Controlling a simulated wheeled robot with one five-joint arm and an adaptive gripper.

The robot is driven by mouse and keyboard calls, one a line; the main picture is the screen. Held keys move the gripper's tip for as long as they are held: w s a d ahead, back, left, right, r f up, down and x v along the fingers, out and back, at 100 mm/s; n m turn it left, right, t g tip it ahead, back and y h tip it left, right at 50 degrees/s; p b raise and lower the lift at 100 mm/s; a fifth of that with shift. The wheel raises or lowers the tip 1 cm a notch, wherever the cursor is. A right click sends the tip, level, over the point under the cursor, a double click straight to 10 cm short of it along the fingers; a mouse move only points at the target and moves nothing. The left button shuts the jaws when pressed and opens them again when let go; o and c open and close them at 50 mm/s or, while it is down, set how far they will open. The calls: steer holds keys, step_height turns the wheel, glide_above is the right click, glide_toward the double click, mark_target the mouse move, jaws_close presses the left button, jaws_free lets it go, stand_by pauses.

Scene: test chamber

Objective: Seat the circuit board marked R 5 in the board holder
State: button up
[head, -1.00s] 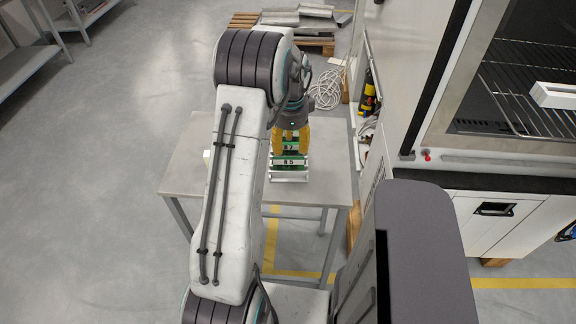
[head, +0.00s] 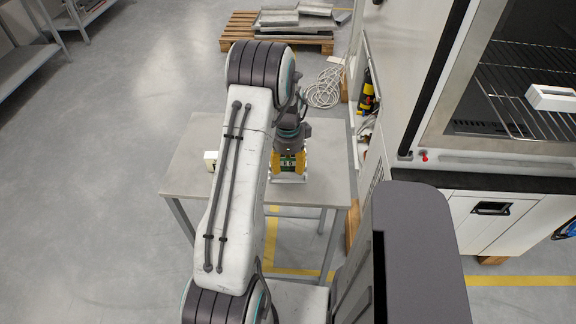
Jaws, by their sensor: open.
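My gripper (head: 289,168), with yellow fingers, is open and pointing down over the table. Its fingers stand to the left and right of a green circuit board (head: 288,158), close to it; I cannot tell whether they touch it. The board's marking is too small and too covered to read now. The board is in a light rack (head: 288,180) on the table, mostly hidden by my gripper. A white block with a dark slot (head: 551,97) lies on the wire shelf inside the chamber at right; it may be the board holder.
The grey table (head: 330,180) is clear right of the rack. A small white object (head: 210,157) stands on its left, partly behind my arm. The chamber's wire shelf (head: 510,85) shows through its open front. A pallet (head: 240,32) and coiled cable (head: 324,92) lie beyond the table.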

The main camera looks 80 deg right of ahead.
steer(key=shift+f, duration=0.1)
steer(key=shift+c, duration=0.3)
jaws_close()
